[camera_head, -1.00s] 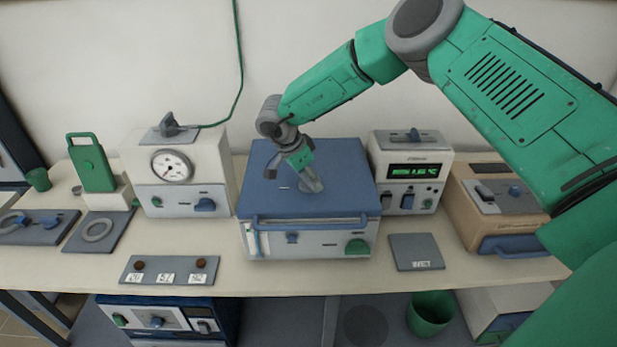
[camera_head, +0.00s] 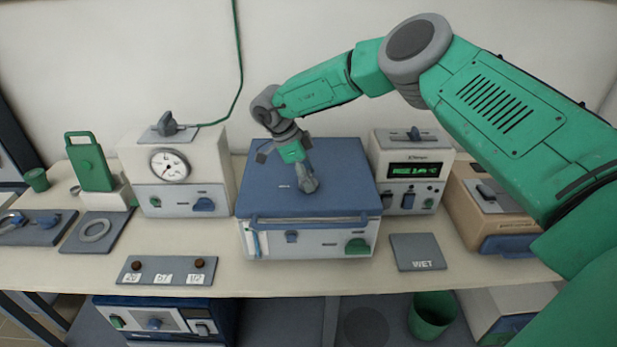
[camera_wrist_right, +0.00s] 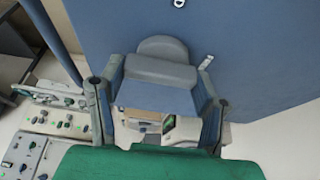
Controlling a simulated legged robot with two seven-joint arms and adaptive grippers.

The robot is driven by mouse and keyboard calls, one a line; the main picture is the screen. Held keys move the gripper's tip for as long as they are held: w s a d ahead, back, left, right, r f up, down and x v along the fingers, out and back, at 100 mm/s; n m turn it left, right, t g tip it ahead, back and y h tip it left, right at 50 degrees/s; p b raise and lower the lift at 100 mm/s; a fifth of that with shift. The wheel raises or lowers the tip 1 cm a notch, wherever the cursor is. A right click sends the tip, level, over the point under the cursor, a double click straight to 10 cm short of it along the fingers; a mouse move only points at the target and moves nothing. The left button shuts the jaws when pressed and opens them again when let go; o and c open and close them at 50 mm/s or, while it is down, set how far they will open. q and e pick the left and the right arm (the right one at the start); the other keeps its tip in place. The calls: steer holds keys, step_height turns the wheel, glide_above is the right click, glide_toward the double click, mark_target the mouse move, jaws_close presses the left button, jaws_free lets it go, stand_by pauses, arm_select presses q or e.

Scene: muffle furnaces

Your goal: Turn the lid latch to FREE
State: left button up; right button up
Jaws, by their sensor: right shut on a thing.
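The blue lid (camera_head: 345,170) covers the white box furnace (camera_head: 330,243) at the middle of the bench. The grey lid latch (camera_wrist_right: 160,70) shows in the right wrist view between my finger pads, with a rounded end beyond them. My right gripper (camera_head: 307,184) is on top of the lid and shut on the latch; in the head view it hides most of the latch. It also shows in the wrist view (camera_wrist_right: 156,88). Small white marks lie on the lid, one right beside the latch (camera_wrist_right: 206,62); I cannot read them. My left gripper is not in view.
A white gauge unit (camera_head: 175,170) stands left of the furnace and a unit with a green display (camera_head: 411,180) right of it. A tan device (camera_head: 490,205) is farther right. A WET plate (camera_head: 417,252) and a labelled plate (camera_head: 166,270) lie in front.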

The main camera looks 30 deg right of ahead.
steer(key=shift+w+r, duration=0.1)
steer(key=shift+w, duration=0.1)
steer(key=o, duration=1.1)
steer(key=shift+c, duration=0.2)
steer(key=shift+o, duration=0.5)
steer(key=shift+w+a, duration=0.1)
steer(key=v, duration=1.1)
steer(key=shift+w+a+r, duration=0.2)
steer(key=shift+w+r, duration=0.05)
steer(key=shift+f, duration=0.1)
